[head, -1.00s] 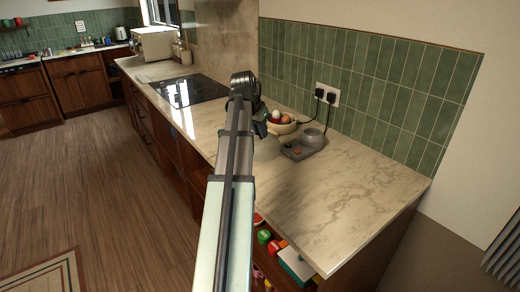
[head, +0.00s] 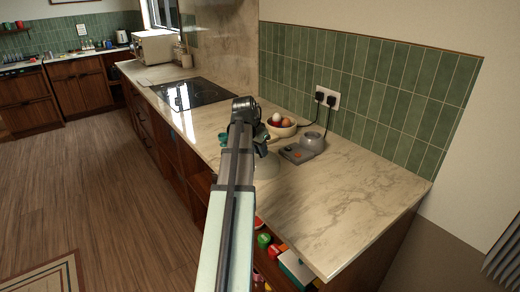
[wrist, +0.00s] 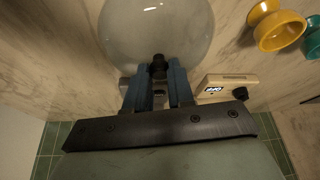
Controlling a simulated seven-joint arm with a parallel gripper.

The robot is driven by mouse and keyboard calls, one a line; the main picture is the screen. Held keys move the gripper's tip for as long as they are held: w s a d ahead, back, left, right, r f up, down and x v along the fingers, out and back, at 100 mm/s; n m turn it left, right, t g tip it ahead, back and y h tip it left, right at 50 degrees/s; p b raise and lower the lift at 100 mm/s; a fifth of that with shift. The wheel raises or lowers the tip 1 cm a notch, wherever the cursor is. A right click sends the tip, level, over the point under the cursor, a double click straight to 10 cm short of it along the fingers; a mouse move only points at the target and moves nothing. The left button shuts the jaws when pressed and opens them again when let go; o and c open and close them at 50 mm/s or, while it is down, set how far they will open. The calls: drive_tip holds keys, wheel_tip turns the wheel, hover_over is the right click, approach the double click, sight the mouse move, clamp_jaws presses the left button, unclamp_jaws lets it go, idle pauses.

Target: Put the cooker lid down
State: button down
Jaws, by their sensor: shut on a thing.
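The cooker lid is a clear, pale dome with a dark knob. It shows in the head view (head: 267,168) just below my gripper (head: 262,147), partly hidden by my arm. In the wrist view, my gripper's blue fingers (wrist: 158,92) are shut on the lid's knob, and the dome (wrist: 155,28) fills the top middle. I cannot tell whether its rim touches the counter. The grey cooker base (head: 298,153), with a round part at its back, stands on the counter just right of the lid.
A bowl of eggs (head: 280,130) stands behind my gripper. A yellow cup (wrist: 275,25) and a teal cup (wrist: 313,40) stand at one side, with a beige box with a display (wrist: 226,88) nearby. The marble counter (head: 340,200) is clear at front right. The hob (head: 190,95) is farther back.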

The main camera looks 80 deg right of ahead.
drive_tip(key=c, duration=1)
unclamp_jaws()
drive_tip(key=v, duration=1.2)
drive_tip(key=shift+r, duration=0.15)
